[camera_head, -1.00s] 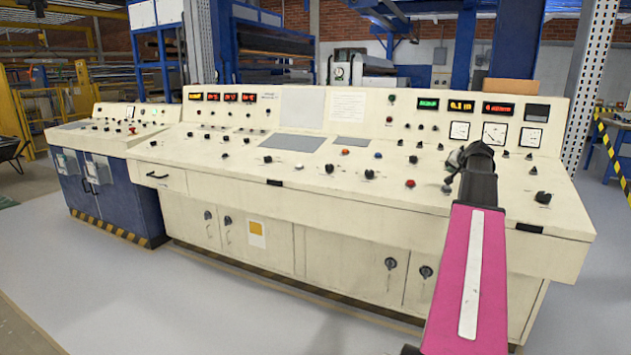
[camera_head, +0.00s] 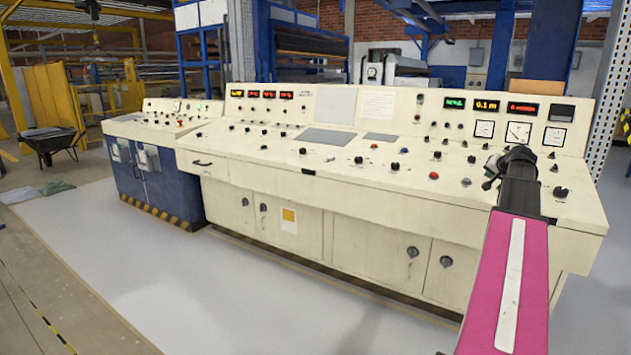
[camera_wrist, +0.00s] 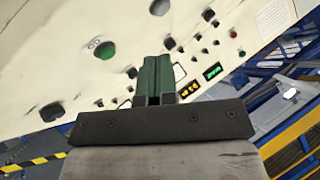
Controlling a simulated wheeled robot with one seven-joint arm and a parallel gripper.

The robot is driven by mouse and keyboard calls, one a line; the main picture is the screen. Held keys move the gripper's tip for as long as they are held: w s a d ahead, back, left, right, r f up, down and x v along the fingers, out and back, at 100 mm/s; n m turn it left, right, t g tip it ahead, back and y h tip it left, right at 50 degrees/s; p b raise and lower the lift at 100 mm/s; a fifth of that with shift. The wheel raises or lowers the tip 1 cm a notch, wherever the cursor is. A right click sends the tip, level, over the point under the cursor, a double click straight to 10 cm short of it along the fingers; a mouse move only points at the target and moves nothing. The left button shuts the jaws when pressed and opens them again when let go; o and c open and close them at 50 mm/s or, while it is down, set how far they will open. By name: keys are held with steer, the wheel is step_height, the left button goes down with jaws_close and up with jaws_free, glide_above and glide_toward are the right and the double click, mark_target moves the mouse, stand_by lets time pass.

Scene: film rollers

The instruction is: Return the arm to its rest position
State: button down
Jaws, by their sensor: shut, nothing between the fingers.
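My arm reaches in from the lower right of the head view as a pink link (camera_head: 507,290) with a pale stripe. Its black wrist end shows in front of the right part of the cream control console (camera_head: 380,205). The fingers are not clear in the head view. In the wrist view my gripper (camera_wrist: 158,62) has its green fingers together, with nothing between them. The console's panel (camera_wrist: 65,60) lies beyond the fingertips, with a green button (camera_wrist: 105,51) to their left.
The console carries several knobs, buttons and lit displays. A blue cabinet (camera_head: 150,180) with a striped base stands at its left end. A wheelbarrow (camera_head: 48,143) stands at the far left. Open grey floor (camera_head: 140,275) lies in front of the console.

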steer(key=s+a+f+n+g+y, duration=0.1)
steer(key=s+a+f+n+g, duration=0.15)
steer(key=a+f, duration=1)
steer(key=s+a+f+n+g+y, duration=0.1)
steer(key=s+a+f+g, duration=0.2)
steer(key=a+f, duration=0.9)
steer(key=s+a+f+n+g, duration=0.2)
steer(key=s+a+f+g, duration=0.1)
steer(key=s+a+f, duration=0.4)
steer(key=s+a+f+n+g+h, duration=0.1)
steer(key=s+a+f+n+g, duration=0.1)
steer(key=s+a+f, duration=0.5)
steer(key=s+a+g, duration=0.1)
steer(key=s+a, duration=0.3)
steer(key=a, duration=0.2)
steer(key=shift+s+f+h, duration=0.3)
steer(key=shift+s, duration=0.1)
steer(key=shift+a, duration=0.1)
